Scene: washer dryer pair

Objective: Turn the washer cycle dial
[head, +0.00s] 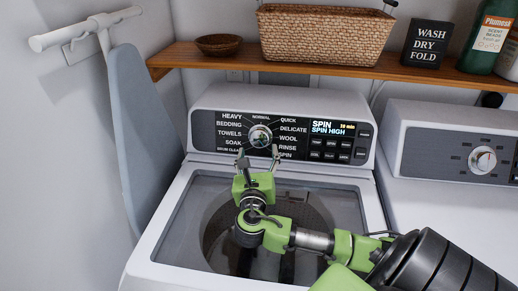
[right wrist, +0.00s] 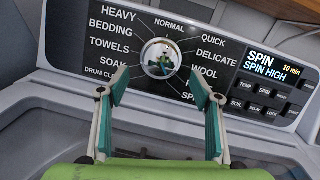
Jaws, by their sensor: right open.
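The washer cycle dial (head: 260,136) is a round, shiny chrome knob on the dark control panel, ringed by printed cycle names. It shows in full in the right wrist view (right wrist: 160,57), above the gap between my fingers. My right gripper (head: 260,156) is open and empty, just in front of and slightly below the dial. Its two fingers (right wrist: 159,88) are spread to either side and appear apart from the knob. The washer display (head: 333,128) reads "SPIN, SPIN HIGH, 10 min". The dial's pointer is too small to tell. My left gripper is not in view.
The washer's closed glass lid (head: 180,225) lies below my right arm. A dryer with its own knob (head: 483,160) stands to the right. A wooden shelf (head: 400,66) above holds a wicker basket (head: 320,35) and bottles. An ironing board (head: 145,130) leans at left.

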